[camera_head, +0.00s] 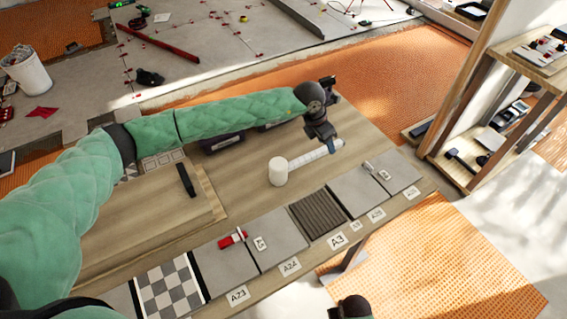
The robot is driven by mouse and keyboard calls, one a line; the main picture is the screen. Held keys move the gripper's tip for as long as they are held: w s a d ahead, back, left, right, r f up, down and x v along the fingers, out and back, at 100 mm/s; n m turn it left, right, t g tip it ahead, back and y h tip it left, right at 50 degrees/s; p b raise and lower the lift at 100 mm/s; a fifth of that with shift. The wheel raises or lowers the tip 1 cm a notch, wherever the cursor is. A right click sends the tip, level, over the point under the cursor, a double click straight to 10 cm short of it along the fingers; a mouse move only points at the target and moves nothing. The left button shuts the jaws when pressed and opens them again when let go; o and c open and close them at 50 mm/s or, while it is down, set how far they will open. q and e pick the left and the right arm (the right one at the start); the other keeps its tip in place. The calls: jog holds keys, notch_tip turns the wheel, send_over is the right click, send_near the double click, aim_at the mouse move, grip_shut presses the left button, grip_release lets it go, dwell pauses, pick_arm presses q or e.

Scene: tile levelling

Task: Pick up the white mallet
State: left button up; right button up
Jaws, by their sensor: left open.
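The white mallet (278,172) lies on the wooden table. Its round white head stands at the left end, and its pale handle (308,157) runs up and to the right. The handle's far end has a bluish tip. My left gripper (331,146) points down at this far end of the handle, with its jaws open. I cannot tell whether the fingers touch the handle. A dark joint of my right arm shows at the bottom edge; its gripper is not visible.
A row of tile samples, including a checkered tile (170,289) and a dark ribbed tile (318,216), lines the table's near edge with label cards. A red-and-white tool (232,239) lies among them. Dark cases sit behind my left forearm. A wooden shelf (470,150) stands at right.

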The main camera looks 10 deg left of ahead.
aim_at(303, 158)
pick_arm(q)
jog(key=a+y, duration=0.1)
jog(key=s+a+y, duration=0.1)
jog(key=a, duration=0.1)
jog(key=a+y, duration=0.1)
jog(key=a, duration=0.1)
jog(key=shift+s+a+f+g, duration=0.25)
jog(key=shift+s+f+g, duration=0.05)
jog(key=shift+f, duration=0.1)
jog(key=shift+s+a+y, duration=0.1)
jog(key=shift+a+y, duration=0.2)
jog(key=shift+a, duration=0.05)
jog(key=shift+a+f, duration=0.1)
jog(key=shift+f, duration=0.1)
jog(key=shift+f+p, duration=0.55)
jog(key=shift+f, duration=0.65)
jog(key=f+p, duration=0.3)
jog(key=f, duration=0.1)
jog(key=shift+s+a+f, duration=0.1)
jog(key=shift+s, duration=0.15)
jog(key=shift+f, duration=0.5)
pick_arm(e)
notch_tip(303, 158, down, 12)
jog(key=s+d+t, duration=0.1)
jog(key=s+d, duration=0.1)
jog(key=shift+d+r, duration=0.2)
pick_arm(q)
jog(key=shift+c, duration=0.2)
grip_shut()
